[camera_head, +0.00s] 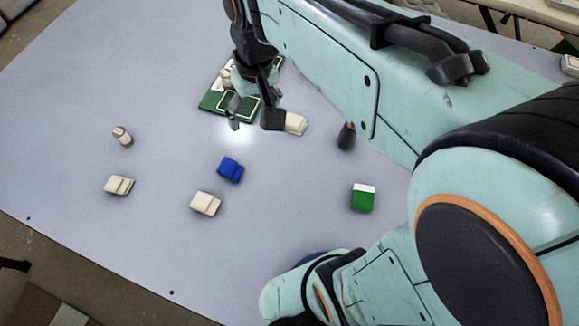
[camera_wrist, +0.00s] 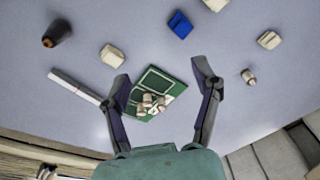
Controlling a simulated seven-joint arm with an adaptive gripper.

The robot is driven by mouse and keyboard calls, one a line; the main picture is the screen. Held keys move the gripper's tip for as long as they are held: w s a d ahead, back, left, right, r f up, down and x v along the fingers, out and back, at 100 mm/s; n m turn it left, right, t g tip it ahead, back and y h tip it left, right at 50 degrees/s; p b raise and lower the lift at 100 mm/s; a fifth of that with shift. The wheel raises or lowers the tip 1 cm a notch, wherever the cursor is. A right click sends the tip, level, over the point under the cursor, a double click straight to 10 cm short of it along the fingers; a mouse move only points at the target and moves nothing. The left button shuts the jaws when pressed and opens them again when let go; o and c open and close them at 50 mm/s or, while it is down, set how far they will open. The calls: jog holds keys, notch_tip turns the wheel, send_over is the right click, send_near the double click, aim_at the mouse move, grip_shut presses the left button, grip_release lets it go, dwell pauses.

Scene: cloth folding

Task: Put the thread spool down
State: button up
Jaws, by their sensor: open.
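A green mat (camera_head: 212,101) with white outlines lies on the table under my gripper. Several pale spools (camera_wrist: 147,101) are together on the mat (camera_wrist: 172,87) in the wrist view; in the head view they are partly hidden behind my gripper. I cannot tell which of them the task means. Another pale, brown-topped spool (camera_head: 122,135) stands apart on the table at the left; it also shows in the wrist view (camera_wrist: 249,77). My gripper (camera_head: 252,122) is open and empty above the mat. In the wrist view its fingers (camera_wrist: 160,70) are spread either side of the mat and spools.
Cream folded cloths (camera_head: 205,203) (camera_head: 119,185) (camera_head: 296,123), a blue one (camera_head: 230,169) and a green-and-white one (camera_head: 363,197) lie around. A dark cone (camera_head: 346,137) stands right of the mat. A white rod (camera_wrist: 75,84) lies beside the mat. The table's left is mostly clear.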

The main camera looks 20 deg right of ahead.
jog(key=s+f+g, duration=0.1)
jog(key=s+f, duration=0.1)
jog(key=s, duration=1.3)
jog(key=shift+s+a+f+g, duration=0.2)
jog(key=shift+f+g, duration=0.1)
jog(key=shift+f, duration=0.05)
